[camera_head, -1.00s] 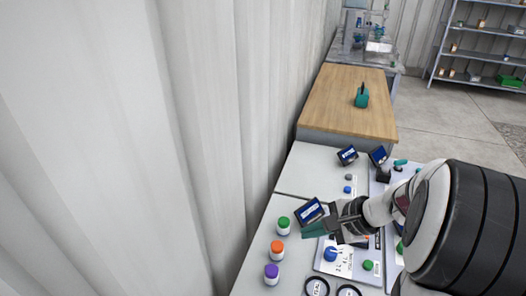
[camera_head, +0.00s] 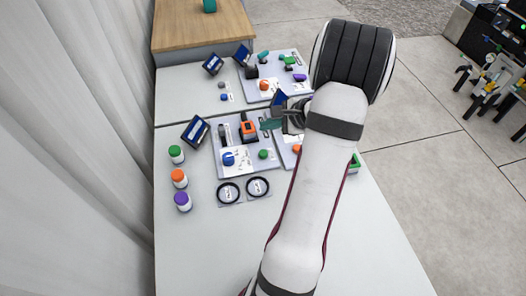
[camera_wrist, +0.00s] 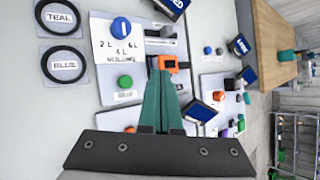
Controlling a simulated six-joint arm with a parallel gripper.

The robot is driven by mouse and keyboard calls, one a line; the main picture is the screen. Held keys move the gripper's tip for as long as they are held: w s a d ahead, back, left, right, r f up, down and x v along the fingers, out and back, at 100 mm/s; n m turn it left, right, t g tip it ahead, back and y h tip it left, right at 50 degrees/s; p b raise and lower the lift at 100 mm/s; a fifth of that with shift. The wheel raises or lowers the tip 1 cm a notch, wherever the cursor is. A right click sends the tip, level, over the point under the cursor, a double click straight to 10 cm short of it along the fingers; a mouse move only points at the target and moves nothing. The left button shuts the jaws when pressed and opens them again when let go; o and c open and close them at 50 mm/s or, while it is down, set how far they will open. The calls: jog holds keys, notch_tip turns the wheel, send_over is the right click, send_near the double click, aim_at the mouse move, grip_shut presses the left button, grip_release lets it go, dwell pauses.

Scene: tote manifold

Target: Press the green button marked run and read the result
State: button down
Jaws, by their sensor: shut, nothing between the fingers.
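A round green button (camera_head: 263,154) sits on a pale panel, right of a blue knob (camera_head: 228,158). The button also shows in the wrist view (camera_wrist: 125,81), below the knob (camera_wrist: 121,27) with its volume card; the label under the button is too small to read. A tilted display (camera_head: 195,132) stands at the panel's back left; its text is unreadable. My gripper (camera_head: 270,124) has teal fingers, closed together and empty. In the wrist view its fingertips (camera_wrist: 160,67) are right of the green button, apart from it, near an orange-and-black device (camera_head: 249,128).
Bottles with green (camera_head: 176,154), orange (camera_head: 179,178) and purple (camera_head: 183,202) caps stand at left. Two dark rings, marked TEAL (camera_wrist: 60,17) and BLUE (camera_wrist: 65,65), lie in front of the panel. Other panels with knobs and displays stand behind. The table's front is mostly clear.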

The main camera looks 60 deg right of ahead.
aim_at(267, 154)
jog(key=shift+f, duration=4.25)
jog(key=shift+f, duration=0.4)
jog(key=shift+f, duration=0.45)
jog(key=shift+r, duration=0.9)
jog(key=shift+r, duration=2.5)
